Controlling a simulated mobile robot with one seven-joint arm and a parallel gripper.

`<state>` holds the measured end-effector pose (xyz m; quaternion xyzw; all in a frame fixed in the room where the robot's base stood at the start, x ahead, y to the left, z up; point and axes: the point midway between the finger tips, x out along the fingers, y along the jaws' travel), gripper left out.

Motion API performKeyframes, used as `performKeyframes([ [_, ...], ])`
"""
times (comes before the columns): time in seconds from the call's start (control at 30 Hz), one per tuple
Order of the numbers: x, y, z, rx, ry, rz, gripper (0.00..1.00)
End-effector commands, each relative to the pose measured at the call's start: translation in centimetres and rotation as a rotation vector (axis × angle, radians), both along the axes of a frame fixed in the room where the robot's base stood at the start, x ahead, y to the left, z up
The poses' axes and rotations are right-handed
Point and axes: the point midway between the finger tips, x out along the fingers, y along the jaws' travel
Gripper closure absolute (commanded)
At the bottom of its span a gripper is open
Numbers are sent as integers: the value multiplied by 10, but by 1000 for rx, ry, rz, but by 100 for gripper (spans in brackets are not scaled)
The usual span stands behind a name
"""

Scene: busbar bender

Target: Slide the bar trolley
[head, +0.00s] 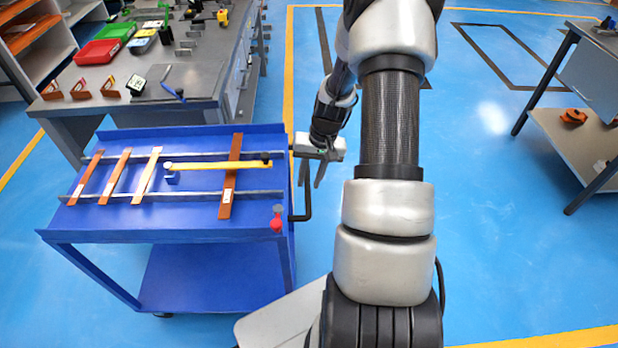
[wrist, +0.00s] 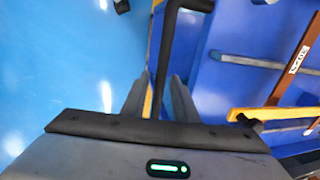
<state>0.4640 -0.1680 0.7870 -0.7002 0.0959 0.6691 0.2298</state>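The bar trolley (head: 190,233) is a blue two-shelf cart standing at the left in the head view. Several copper-coloured flat bars, such as the one at its right (head: 231,180), lie across two rails on its top. A black handle (head: 308,190) sticks out from its right side; it also shows in the wrist view (wrist: 168,50). My gripper (head: 312,180) is open beside that side, fingers pointing down at the handle. In the wrist view, the handle appears in line with the gap between my fingertips (wrist: 160,85). I cannot tell whether they touch it.
A grey workbench (head: 205,85) with trays and tools stands behind the trolley. A yellow arm (head: 210,165) and a red knob (head: 276,222) are on the trolley top. Another bench (head: 570,140) is at the far right. Blue floor between is clear.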

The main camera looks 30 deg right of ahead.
Motion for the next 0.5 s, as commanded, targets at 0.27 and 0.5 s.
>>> performKeyframes([
  [0.27, 1, 1, 0, 0, -1, 1, 68],
  [0.5, 0, -3, 20, -1, -4, 0, 68],
])
